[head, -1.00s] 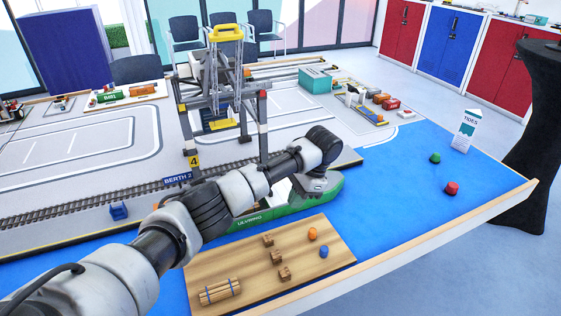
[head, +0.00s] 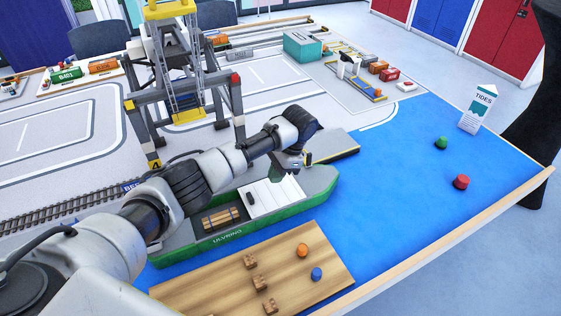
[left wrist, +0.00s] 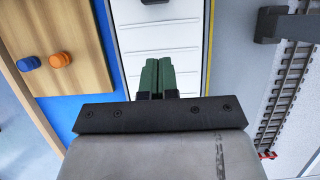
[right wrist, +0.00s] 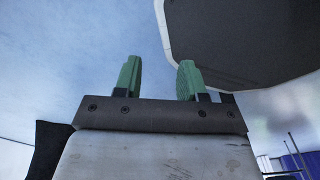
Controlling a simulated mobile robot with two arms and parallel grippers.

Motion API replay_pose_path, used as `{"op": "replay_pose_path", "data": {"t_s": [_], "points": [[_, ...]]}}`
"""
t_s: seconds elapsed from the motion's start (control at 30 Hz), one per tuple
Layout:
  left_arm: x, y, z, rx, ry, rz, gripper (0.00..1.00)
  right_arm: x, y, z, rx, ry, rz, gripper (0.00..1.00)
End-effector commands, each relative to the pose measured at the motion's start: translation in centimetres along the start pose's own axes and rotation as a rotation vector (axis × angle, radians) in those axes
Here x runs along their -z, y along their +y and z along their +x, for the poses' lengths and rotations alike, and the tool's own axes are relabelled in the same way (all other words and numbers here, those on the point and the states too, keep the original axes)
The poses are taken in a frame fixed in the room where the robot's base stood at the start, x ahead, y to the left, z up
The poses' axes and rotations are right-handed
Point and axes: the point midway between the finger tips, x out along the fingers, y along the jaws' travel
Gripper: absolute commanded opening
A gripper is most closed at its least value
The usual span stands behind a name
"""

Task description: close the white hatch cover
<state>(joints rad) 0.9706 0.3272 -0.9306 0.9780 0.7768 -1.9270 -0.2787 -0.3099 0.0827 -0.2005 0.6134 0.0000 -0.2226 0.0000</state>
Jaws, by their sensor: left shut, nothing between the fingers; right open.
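The white hatch cover (head: 278,196) is a ribbed panel on the green ship (head: 318,190) in the head view. To its left, part of the hold is uncovered and shows a bundle of logs (head: 221,217). In the left wrist view the white cover (left wrist: 158,45) lies beneath my left gripper (left wrist: 158,78), whose green fingers are together and empty. A dark handle-like part (left wrist: 155,2) shows at the top edge there. In the head view my left gripper (head: 297,160) is over the ship, its fingertips largely hidden by the wrist. My right gripper (right wrist: 158,78) is open and empty, away from the ship.
A wooden board (head: 225,292) with small blocks, an orange knob and a blue knob lies in front of the ship. A gantry crane (head: 185,95) stands behind my left arm. Blue table surface (head: 395,185) is free at right, with green and red pieces farther right.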

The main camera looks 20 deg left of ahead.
Motion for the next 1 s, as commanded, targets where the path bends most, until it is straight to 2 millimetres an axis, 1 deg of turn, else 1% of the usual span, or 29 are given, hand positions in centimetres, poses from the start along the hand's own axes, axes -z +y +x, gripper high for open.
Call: {"op": "replay_pose_path", "data": {"t_s": [0.03,0.1,0.17,0.2,0.3,0.43,0.63,0.87,1.0], "points": [[-0.2,0.1,1.1,-0.002,-0.005,0.000,0.00,0.5,0.1,-0.3,-0.001,0.007,0.000,0.40],[-0.1,0.0,2.5,-0.002,-0.004,0.000,0.00,1.1,0.2,-0.4,-0.002,0.017,0.000,0.40],[-0.5,-0.1,3.4,-0.001,-0.004,-0.001,0.00,1.5,0.2,-0.8,-0.003,0.025,0.000,0.40],[-1.3,-0.1,3.3,0.001,-0.002,-0.002,0.00,1.8,0.2,-1.4,-0.003,0.028,0.000,0.40],[-2.5,-0.1,3.8,0.000,-0.001,0.000,0.00,2.0,0.3,-1.9,-0.003,0.031,0.001,0.40],[-3.5,0.0,4.3,0.001,-0.001,0.000,0.00,1.9,0.3,-2.3,-0.003,0.029,0.001,0.40],[-3.8,0.0,4.6,0.000,0.000,0.000,0.00,1.4,0.0,-2.3,0.000,0.021,0.002,0.40],[-3.8,0.0,4.6,0.000,0.000,0.000,0.00,1.3,-0.1,-2.4,0.001,0.019,0.002,0.40],[-4.4,0.0,4.6,-0.001,-0.002,0.000,0.00,1.3,-0.1,-3.2,0.002,0.018,0.003,0.40]]}}
